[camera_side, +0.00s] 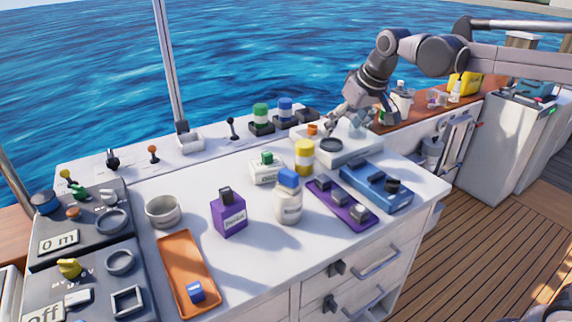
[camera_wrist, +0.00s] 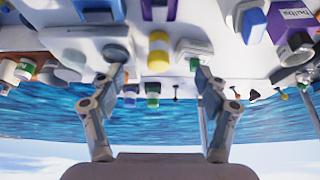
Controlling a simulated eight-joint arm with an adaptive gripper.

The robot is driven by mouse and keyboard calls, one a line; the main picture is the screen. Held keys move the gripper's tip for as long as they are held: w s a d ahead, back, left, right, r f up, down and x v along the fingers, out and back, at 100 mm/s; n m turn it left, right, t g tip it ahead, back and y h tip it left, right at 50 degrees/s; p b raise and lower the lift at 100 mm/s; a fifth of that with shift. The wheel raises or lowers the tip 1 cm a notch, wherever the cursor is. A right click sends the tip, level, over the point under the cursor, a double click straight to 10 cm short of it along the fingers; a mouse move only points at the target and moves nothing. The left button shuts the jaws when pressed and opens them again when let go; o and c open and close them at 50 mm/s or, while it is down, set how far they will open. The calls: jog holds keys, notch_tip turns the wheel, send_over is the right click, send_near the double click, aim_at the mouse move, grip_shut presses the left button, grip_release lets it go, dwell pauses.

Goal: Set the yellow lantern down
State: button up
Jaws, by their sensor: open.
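A yellow cylinder with a white band, which looks like the yellow lantern (camera_side: 304,158), stands upright on the white counter (camera_side: 140,210). It also shows in the wrist view (camera_wrist: 158,52), between the fingers in the picture but beyond their tips. My gripper (camera_side: 352,122) is open and empty above the far right of the counter, over a raised white platform (camera_side: 358,153) with a dark ring. In the wrist view, my gripper (camera_wrist: 156,78) has its fingers wide apart with nothing between them. The lantern is apart from my gripper.
Near the lantern are a white bottle with blue cap (camera_side: 288,198), a white green-capped container (camera_side: 266,170), a purple box (camera_side: 229,214), a purple tray (camera_side: 341,203) and a blue tray (camera_side: 375,187). Green (camera_side: 261,118) and blue (camera_side: 285,110) jars stand behind.

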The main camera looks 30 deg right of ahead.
jog(key=s+f+t, duration=0.1)
jog(key=s+f, duration=0.4)
jog(key=s, duration=0.6)
jog(key=s+f, duration=0.4)
jog(key=s, duration=0.7)
jog(key=shift+s+a+f+t, duration=0.15)
jog(key=shift+s+f+t, duration=0.05)
jog(key=shift+f+t, duration=0.2)
